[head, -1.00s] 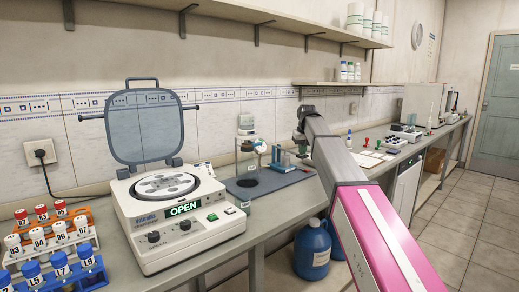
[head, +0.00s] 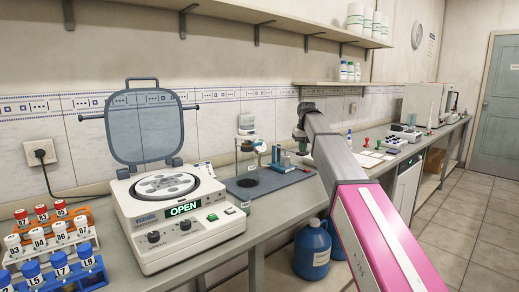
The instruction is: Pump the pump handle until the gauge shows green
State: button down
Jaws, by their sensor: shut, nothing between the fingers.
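I cannot make out the pump handle or the gauge for sure. A clear glass vessel (head: 247,164) stands upright at the left end of a dark blue-grey mat (head: 280,180) on the bench. A small pale device (head: 246,122) shows behind and above it; any dial on it is too small to read. My arm rises from the lower right and bends near the right side of the mat. My gripper is hidden behind the arm, so its place relative to the pump does not show.
A centrifuge (head: 160,240) with its lid up and a green OPEN display stands left of the mat. Racks of capped tubes (head: 55,245) are at the far left. A blue jug (head: 312,252) is below the bench edge.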

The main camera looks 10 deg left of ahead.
jog(key=shift+r, duration=2.3)
jog(key=shift+f, duration=3.95)
jog(key=shift+r, duration=3.95)
jog(key=shift+r, duration=0.1)
jog(key=shift+r, duration=2.4)
